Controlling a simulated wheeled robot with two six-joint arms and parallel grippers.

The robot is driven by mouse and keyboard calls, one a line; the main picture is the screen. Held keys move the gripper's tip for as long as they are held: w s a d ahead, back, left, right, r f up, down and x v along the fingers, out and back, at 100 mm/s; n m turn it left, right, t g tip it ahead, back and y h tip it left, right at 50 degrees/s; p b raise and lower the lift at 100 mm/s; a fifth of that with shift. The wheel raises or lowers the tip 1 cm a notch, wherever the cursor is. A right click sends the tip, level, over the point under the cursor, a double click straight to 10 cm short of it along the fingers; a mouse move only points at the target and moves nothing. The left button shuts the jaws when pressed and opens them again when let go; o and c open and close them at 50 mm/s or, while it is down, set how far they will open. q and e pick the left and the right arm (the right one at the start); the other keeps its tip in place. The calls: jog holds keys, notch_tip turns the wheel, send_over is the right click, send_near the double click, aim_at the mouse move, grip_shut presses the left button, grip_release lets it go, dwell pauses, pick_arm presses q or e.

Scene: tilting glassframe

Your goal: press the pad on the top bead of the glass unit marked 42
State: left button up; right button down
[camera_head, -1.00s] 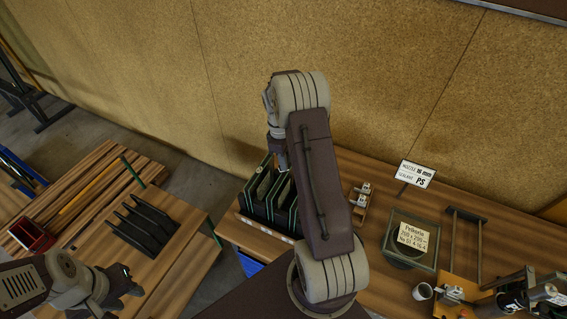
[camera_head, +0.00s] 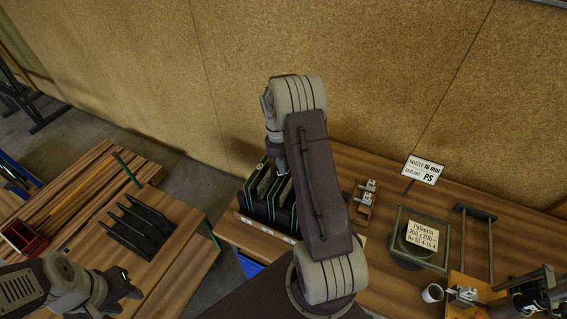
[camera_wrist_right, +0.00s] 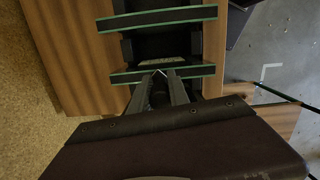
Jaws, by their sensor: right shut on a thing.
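Several glass units (camera_head: 256,205) with green edges stand upright in a dark rack on the bench, partly hidden behind my right arm. In the right wrist view, two green-edged units cross the picture, a far one (camera_wrist_right: 190,15) and a near one (camera_wrist_right: 195,73). My right gripper (camera_wrist_right: 161,74) is shut at the edge of the near unit, its fingertips close together there. What exactly lies between them is hardly visible. I cannot read a mark 42 or make out a pad on any unit. My left gripper (camera_head: 130,284) is at the lower left, away from the glass; its jaw opening is unclear.
Dark panels (camera_head: 138,226) stand on the left wooden bench, near a red bin (camera_head: 22,238).

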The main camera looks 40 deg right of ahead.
jog(key=shift+s+r, duration=0.3)
jog(key=shift+s, duration=0.25)
jog(key=shift+w+f, duration=0.25)
jog(key=shift+w, duration=0.3)
jog(key=shift+s, duration=0.35)
pick_arm(q)
jog(key=shift+s, duration=0.3)
pick_arm(e)
jog(key=shift+f, duration=0.1)
pick_arm(q)
jog(key=shift+w+f, duration=0.15)
jog(key=shift+f, duration=0.05)
pick_arm(e)
jog(key=shift+w+f, duration=0.2)
jog(key=shift+f, duration=0.05)
jog(key=shift+s, duration=0.1)
